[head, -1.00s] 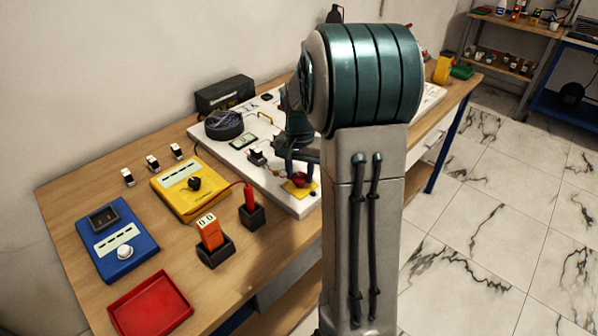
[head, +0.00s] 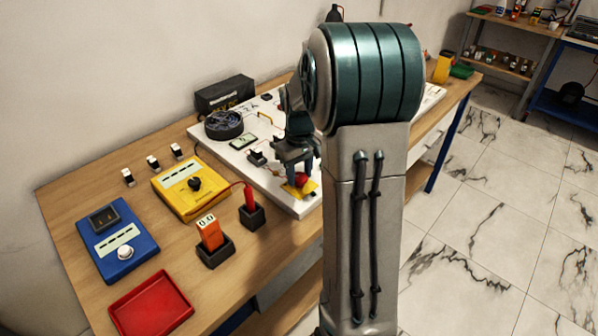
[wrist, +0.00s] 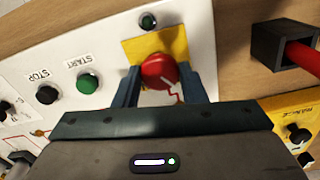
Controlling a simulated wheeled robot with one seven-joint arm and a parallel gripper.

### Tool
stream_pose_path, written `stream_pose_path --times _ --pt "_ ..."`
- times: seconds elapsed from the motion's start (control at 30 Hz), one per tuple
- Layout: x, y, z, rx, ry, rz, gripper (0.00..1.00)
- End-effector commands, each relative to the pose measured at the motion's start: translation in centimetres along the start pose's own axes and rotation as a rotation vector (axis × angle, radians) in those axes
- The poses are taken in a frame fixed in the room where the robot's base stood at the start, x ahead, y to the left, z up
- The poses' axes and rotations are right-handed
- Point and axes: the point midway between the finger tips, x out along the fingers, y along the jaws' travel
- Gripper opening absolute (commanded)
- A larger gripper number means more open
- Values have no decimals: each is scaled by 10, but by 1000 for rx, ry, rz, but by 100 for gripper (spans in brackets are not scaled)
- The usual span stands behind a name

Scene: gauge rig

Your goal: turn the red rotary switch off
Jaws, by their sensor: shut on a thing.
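The red rotary switch (wrist: 158,71) sits on a yellow plate (wrist: 141,47) at the edge of the white panel. In the head view the red switch (head: 301,179) shows just below my gripper (head: 297,172), on its yellow plate at the panel's front corner. In the wrist view my gripper (wrist: 166,82) has one blue-grey finger on each side of the red knob and is shut on it. A red line is marked on the panel beside the knob.
Green START (wrist: 87,84) and black STOP (wrist: 47,94) buttons are on the panel near the switch. A black holder with a red probe (head: 250,205), an orange meter (head: 208,233) and a yellow multimeter (head: 190,187) stand on the wooden table left of the panel.

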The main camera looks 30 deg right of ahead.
Motion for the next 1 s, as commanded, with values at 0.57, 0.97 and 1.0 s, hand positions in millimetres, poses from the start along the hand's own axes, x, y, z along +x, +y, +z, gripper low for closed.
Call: stream_pose_path --times 0.57,0.97,1.0 --pt "0 0 0 -199 1 0 15" --pt "0 0 0 -204 1 1 40" --pt "0 0 0 -204 1 1 52"
